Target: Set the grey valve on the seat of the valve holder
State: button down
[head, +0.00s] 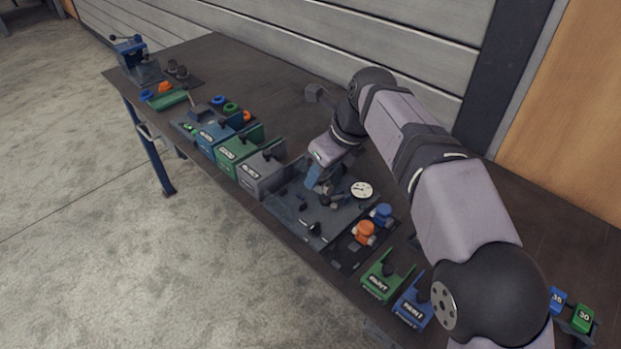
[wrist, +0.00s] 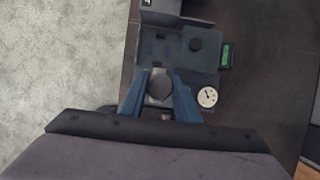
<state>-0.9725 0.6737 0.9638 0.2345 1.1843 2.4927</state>
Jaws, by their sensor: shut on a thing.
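My gripper (wrist: 160,78) has its two blue fingers on either side of a grey valve with a dark round knob (wrist: 161,88), and is shut on it. In the head view my gripper (head: 319,187) is low over the grey-blue fixture plate (head: 285,208), with the valve partly hidden by the fingers. The plate also shows in the wrist view (wrist: 177,68), with dark recesses and a dark round spot. I cannot tell which part is the valve holder's seat, nor whether the valve touches it.
A white dial gauge (head: 361,190) stands close right of my gripper. An orange valve (head: 365,232) and a blue valve (head: 381,212) stand on a dark mat. Grey (head: 262,172), green (head: 238,150) and blue bins line the left side. Green and blue holders stand at front right.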

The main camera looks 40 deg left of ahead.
jog(key=d+f+b, duration=0.2)
jog(key=d+b, duration=0.1)
jog(key=b, duration=0.1)
jog(key=s+d+f+b, duration=0.1)
jog(key=d+f+b, duration=0.2)
jog(key=b, duration=0.2)
jog(key=s+d+f+b, duration=0.1)
jog(key=d+f+b, duration=0.1)
jog(key=b, duration=0.3)
jog(key=shift+s+d+f, duration=0.25)
jog(key=shift+d+f, duration=0.05)
jog(key=shift+d, duration=0.3)
jog(key=shift+s+d+f+b, duration=0.15)
jog(key=shift+d+f+b, duration=0.15)
jog(key=shift+b, duration=0.3)
jog(key=shift+s+d+f+b, duration=0.15)
jog(key=shift+d+b, duration=0.25)
jog(key=shift+b, duration=0.15)
jog(key=shift+d, duration=0.15)
jog(key=shift+p, duration=0.3)
jog(key=shift+p, duration=0.45)
jog(key=shift+f, duration=0.1)
jog(key=shift+f+b, duration=0.7)
jog(key=shift+f, duration=0.4)
jog(key=shift+f, duration=0.5)
